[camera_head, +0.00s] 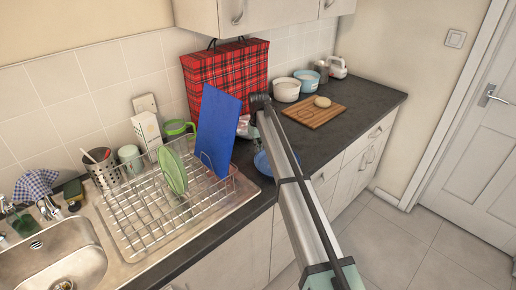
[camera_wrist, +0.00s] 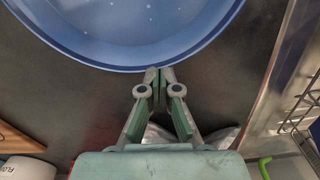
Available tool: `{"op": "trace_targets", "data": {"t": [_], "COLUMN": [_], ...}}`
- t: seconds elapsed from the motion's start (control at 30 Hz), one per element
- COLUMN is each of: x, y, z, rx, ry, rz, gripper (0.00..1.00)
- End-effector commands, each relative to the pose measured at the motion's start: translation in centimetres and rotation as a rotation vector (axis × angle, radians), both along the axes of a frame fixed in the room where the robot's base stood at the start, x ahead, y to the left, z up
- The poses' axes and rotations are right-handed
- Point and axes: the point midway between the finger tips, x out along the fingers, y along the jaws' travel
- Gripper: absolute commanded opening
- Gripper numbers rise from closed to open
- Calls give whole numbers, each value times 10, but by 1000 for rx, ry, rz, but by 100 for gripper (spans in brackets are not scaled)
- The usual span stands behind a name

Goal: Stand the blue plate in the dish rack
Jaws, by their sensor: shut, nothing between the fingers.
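The blue plate (camera_wrist: 140,28) lies flat on the dark counter, at the top of the wrist view. In the head view only a part of the plate (camera_head: 262,164) shows, beside my arm. My gripper (camera_wrist: 160,74) is shut and empty, its fingertips at the plate's near rim. I cannot tell if they touch it. My gripper is hidden behind my arm in the head view. The wire dish rack (camera_head: 148,232) stands on the drainer to the left, and its edge shows at the right of the wrist view (camera_wrist: 304,103).
The rack holds a green plate (camera_head: 172,170) and a tall blue board (camera_head: 216,130). A red tartan bag (camera_head: 228,76) stands behind. A wooden board (camera_head: 313,112) and two bowls lie farther right. The sink (camera_head: 55,262) is at left. Open floor lies right of the counter.

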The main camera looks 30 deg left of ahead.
Motion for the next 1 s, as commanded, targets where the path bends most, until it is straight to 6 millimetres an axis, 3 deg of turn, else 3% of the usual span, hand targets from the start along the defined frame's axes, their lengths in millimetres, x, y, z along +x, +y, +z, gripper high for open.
{"op": "trace_targets", "data": {"t": [0.23,0.37,0.77,1.0], "x": [-24,-29,-26,-9], "y": [-40,-50,-46,-23], "z": [-1,0,0,1], "rx": [-1,-1,-1,-1], "ry": [0,0,0,0], "rz": [-1,-1,0,-4], "gripper": [0,0,0,0]}}
